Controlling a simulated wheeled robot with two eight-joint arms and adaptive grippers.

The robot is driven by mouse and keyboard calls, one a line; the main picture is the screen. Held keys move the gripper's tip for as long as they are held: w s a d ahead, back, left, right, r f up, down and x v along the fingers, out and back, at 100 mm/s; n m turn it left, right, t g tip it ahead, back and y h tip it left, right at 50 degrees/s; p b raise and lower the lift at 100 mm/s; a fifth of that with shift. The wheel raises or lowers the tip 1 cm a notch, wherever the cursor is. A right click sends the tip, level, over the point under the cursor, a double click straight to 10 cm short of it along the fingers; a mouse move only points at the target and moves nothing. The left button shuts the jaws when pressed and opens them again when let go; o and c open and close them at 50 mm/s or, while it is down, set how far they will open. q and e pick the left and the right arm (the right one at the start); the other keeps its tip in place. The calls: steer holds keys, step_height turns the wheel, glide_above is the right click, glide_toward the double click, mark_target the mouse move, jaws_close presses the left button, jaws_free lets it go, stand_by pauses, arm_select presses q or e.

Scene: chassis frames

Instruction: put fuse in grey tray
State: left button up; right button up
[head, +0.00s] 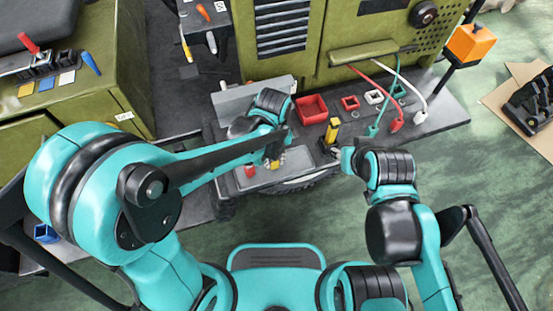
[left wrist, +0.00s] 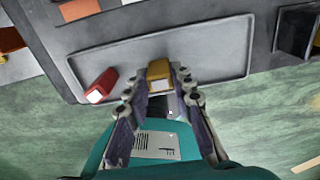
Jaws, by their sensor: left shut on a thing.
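The grey tray (head: 299,164) is a shallow tray at the front of the dark bench, and it fills much of the left wrist view (left wrist: 212,48). My left gripper (head: 273,160) is over the tray, shut on a yellow fuse (left wrist: 158,71). Whether the fuse touches the tray floor I cannot tell. A red fuse (left wrist: 101,86) with a white end lies in the tray to the left of the yellow one; it also shows in the head view (head: 250,171). My right gripper (head: 337,153) is right of the tray, its fingers partly hidden.
A yellow-and-black upright part (head: 332,131) stands right of the tray, close to my right gripper. A red square bin (head: 311,109) is behind the tray. Red, white and teal cables (head: 377,89) lie at the back right. The green floor in front is clear.

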arm_select(q)
steer(key=shift+a, duration=0.2)
steer(key=shift+f, duration=0.15)
steer(key=o, duration=0.9)
steer(key=shift+d, duration=0.2)
steer(key=shift+a, duration=0.1)
